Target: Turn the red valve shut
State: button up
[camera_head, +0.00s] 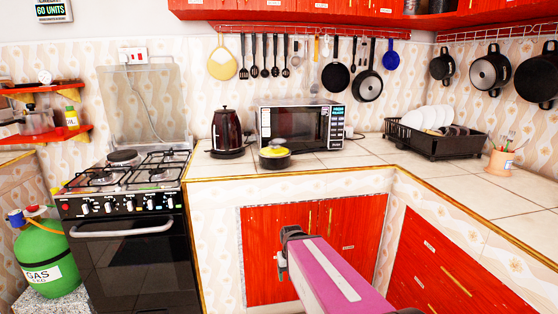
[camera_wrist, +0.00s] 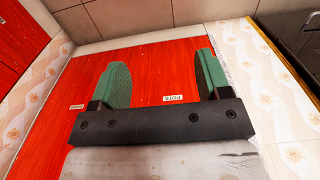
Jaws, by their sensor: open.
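A green gas cylinder (camera_head: 52,262) marked GAS stands on a speckled block at the far left, beside the stove. A small red piece (camera_head: 33,209) on its top looks like the valve, next to a blue fitting (camera_head: 16,218); its exact shape is too small to tell. The valve does not show in the wrist view. My gripper (camera_wrist: 162,70) is open with nothing between its two green fingers, in front of red cupboard doors. In the head view my arm reaches toward those doors, well right of the cylinder; the fingers are not clear there.
The black stove (camera_head: 128,225) stands between the cylinder and the red cupboard doors (camera_head: 270,255). An orange hose runs from the cylinder toward the stove. The tiled counter (camera_head: 330,162) holds a kettle (camera_head: 227,130), a yellow-lidded pot (camera_head: 274,153) and a microwave (camera_head: 300,127).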

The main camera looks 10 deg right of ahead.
aim_at(33, 208)
jog(key=u, duration=1.75)
jog(key=i+j, duration=0.25)
jog(key=i+j+u, duration=0.05)
jog(key=i, duration=0.05)
